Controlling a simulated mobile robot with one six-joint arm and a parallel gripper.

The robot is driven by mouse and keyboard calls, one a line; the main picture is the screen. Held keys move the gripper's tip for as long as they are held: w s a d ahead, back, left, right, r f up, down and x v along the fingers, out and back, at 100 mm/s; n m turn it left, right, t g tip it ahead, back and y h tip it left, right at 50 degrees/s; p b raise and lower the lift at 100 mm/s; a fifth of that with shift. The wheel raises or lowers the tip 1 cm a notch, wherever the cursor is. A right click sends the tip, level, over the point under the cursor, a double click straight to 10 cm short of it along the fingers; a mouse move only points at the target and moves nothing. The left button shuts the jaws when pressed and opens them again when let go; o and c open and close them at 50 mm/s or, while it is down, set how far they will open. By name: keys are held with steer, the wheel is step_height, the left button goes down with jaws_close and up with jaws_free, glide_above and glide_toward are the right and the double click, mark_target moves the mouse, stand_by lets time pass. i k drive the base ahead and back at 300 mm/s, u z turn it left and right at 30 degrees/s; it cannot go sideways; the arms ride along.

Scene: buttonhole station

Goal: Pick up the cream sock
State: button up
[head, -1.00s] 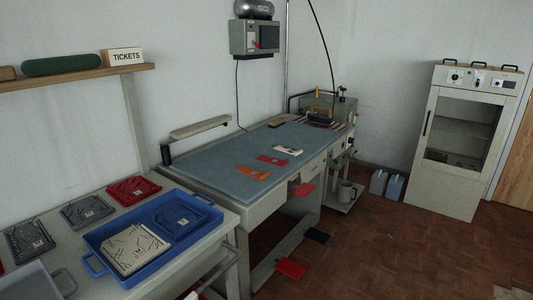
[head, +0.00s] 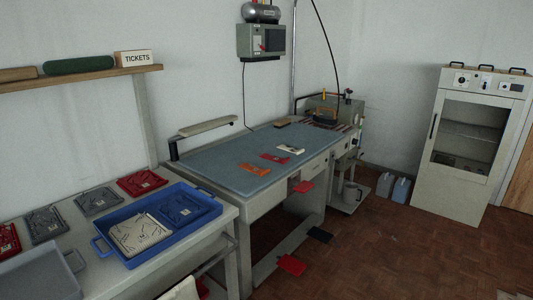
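A small cream piece (head: 291,149), which looks like the cream sock, lies flat on the blue-grey top of the work table (head: 226,168). A red piece (head: 274,158) and an orange piece (head: 254,169) lie near it in a row, apart from each other. A larger cream folded item (head: 138,234) lies in the blue tray (head: 157,252) beside a blue one (head: 183,209). My gripper is not in view.
The near bench carries a grey tray (head: 42,283) and several folded items. Red pedals (head: 291,265) and a black one (head: 320,235) stick out low by the table. A glass-fronted cabinet (head: 454,185) stands right. The brown floor (head: 400,260) between is open.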

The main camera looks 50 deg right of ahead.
mark_target(288, 148)
steer(key=u, duration=4.7)
steer(key=i, duration=0.1)
steer(key=z, duration=3.35)
steer(key=k, duration=1.35)
steer(key=z, duration=1.7)
